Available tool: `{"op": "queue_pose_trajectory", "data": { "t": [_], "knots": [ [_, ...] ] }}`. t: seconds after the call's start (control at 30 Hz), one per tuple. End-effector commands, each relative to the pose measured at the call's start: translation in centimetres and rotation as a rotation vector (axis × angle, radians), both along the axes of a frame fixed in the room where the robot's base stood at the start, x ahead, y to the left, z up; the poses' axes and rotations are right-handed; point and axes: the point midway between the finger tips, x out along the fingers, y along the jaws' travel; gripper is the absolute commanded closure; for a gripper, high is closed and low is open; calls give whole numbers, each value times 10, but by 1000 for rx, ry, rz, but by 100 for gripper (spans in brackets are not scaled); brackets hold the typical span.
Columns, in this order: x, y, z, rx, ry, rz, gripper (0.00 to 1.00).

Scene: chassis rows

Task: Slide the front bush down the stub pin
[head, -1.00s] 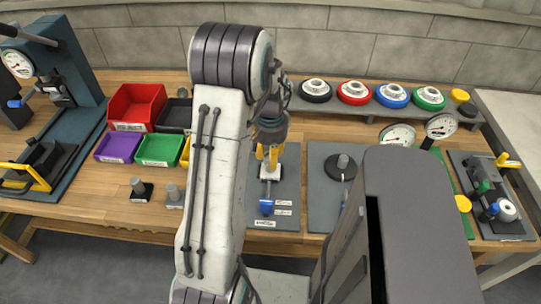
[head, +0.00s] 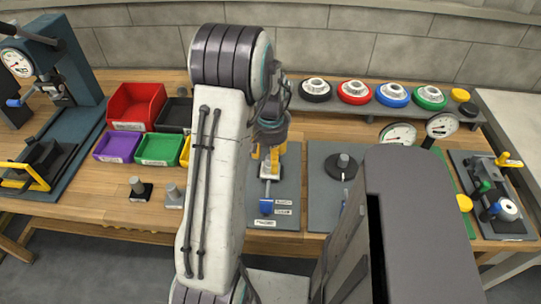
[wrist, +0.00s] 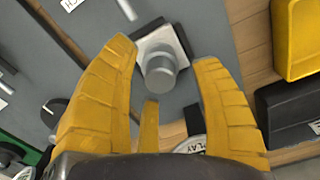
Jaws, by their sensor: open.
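My gripper (wrist: 165,56) is open, its yellow fingers spread around a short grey cylinder (wrist: 160,72) in the wrist view. The cylinder stands on a pale square plate (wrist: 183,40) with dark corners. I cannot tell the bush from the stub pin here; they may be one on the other. A gap shows between the cylinder and both long fingers. In the head view my gripper (head: 266,160) is over the pale block (head: 270,172) on a grey base plate (head: 288,190), partly hidden by my arm. A blue handle (head: 266,206) lies at its front.
To the right, a grey plate (head: 322,205) carries a black disc with a pin (head: 342,165). Two small pin stands (head: 140,190) are left of my arm, before purple (head: 118,147), green (head: 158,149) and red bins (head: 137,104). Dial gauges (head: 440,127) stand right.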

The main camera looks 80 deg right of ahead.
Motion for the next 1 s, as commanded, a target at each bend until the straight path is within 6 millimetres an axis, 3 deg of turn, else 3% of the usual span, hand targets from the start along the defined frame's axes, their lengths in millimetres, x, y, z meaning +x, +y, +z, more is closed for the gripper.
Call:
{"op": "queue_pose_trajectory", "data": {
  "t": [0.17,0.7,1.0],
  "knots": [
    [0,-1,8,-2,0,0,42],
    [0,0,92,-4,1,0,42],
    [0,0,117,-1,0,0,42]
  ]
}}
